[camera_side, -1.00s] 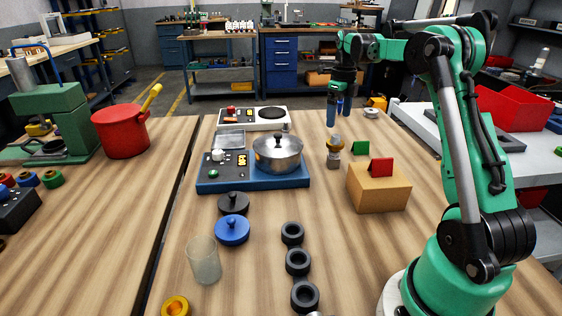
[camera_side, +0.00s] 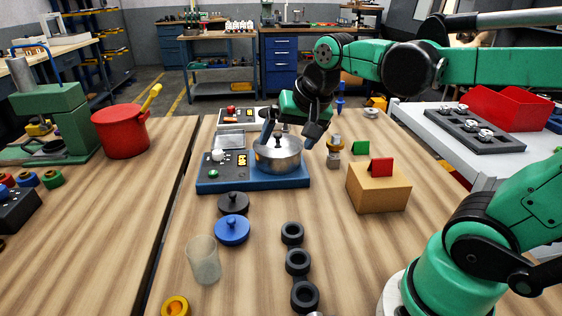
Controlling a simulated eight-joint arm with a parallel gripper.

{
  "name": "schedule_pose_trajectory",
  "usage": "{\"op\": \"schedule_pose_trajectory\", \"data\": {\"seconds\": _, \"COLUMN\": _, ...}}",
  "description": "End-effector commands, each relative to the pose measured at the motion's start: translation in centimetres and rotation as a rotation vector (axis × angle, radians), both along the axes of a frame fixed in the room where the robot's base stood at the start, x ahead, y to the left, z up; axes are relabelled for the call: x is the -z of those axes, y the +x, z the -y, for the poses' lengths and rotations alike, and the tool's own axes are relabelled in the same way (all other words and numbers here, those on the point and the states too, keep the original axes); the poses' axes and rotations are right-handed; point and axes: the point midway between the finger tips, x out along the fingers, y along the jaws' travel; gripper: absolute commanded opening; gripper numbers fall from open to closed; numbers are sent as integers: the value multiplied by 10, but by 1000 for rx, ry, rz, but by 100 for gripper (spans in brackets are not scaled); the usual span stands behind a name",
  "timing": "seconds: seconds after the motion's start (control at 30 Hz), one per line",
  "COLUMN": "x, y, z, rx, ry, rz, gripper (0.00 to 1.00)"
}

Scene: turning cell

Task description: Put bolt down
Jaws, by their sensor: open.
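My gripper (camera_side: 291,136) is open over the silver pot (camera_side: 279,164), its two dark fingers apart and pointing down at the pot's top. The pot stands on the blue hot plate (camera_side: 245,184). My fingers and wrist hide part of the pot's top, so I cannot tell whether the fingers touch it. No bolt can be made out clearly, neither in my gripper nor on the table. A small brass and grey piece (camera_side: 333,158) stands right of the pot; I cannot tell what it is.
Black rings (camera_side: 298,262), a blue lid (camera_side: 232,230) and a glass (camera_side: 203,260) stand in front. A white scale-like plate (camera_side: 236,120) is behind.

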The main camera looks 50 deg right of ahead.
Motion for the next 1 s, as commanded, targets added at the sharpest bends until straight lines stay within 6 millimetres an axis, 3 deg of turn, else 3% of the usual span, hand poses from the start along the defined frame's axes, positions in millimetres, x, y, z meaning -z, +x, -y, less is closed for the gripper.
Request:
{"op": "schedule_pose_trajectory", "data": {"seconds": 0.1, "x": 18, "y": -20, "z": -29, "rx": -339, "ry": -149, "rz": 56, "gripper": 93}}
{"op": "schedule_pose_trajectory", "data": {"seconds": 0.3, "x": 35, "y": -34, "z": -47, "rx": -611, "ry": -290, "rz": 109, "gripper": 93}}
{"op": "schedule_pose_trajectory", "data": {"seconds": 1.0, "x": 36, "y": -35, "z": -48, "rx": -634, "ry": -303, "rz": 112, "gripper": 93}}
